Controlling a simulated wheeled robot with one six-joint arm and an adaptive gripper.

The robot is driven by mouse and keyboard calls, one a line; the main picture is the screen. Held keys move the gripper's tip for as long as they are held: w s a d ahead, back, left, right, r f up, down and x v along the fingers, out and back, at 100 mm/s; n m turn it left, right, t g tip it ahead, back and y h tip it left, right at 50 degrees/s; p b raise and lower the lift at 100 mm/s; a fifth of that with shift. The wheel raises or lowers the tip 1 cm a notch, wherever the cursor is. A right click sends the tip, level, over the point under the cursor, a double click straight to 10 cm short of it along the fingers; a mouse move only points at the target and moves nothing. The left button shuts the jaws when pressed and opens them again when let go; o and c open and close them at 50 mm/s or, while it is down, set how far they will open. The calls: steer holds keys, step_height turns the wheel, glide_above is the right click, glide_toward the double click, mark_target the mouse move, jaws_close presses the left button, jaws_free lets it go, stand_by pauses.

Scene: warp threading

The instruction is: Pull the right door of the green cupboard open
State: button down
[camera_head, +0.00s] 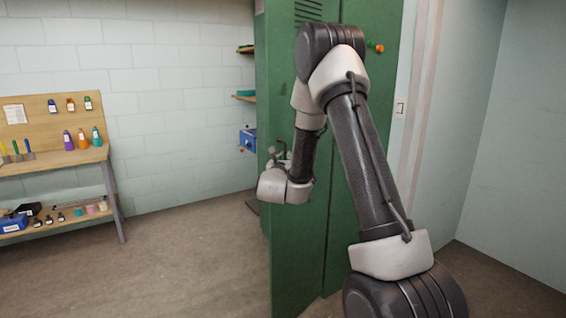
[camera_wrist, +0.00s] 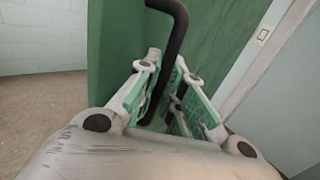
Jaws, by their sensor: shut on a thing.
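The green cupboard (camera_head: 367,95) stands right of centre in the head view. A green door panel (camera_head: 296,255) with vent slots at its top faces me, and its lower left corner reaches nearer to me than its right side. It appears to stand ajar, but my arm covers part of it. My gripper (camera_wrist: 160,95) is at the panel's left part, shut on the black bar handle (camera_wrist: 177,42), which passes between its fingers in the wrist view. In the head view the handle is mostly hidden by my wrist.
Shelves (camera_head: 245,97) and a blue box (camera_head: 248,140) show just left of the panel. A wooden workbench (camera_head: 60,158) with bottles and tools stands at the far left. The floor (camera_head: 190,255) between is clear. A wall with a light switch (camera_head: 400,109) is close on the right.

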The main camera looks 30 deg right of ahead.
steer(key=shift+d+r, duration=0.15)
steer(key=shift+d, duration=0.05)
steer(key=c, duration=1.5)
jaws_free()
steer(key=shift+s+a, duration=0.15)
steer(key=shift+a, duration=0.05)
steer(key=v, duration=1.1)
steer(key=shift+s+a, duration=0.1)
steer(key=shift+s, duration=0.15)
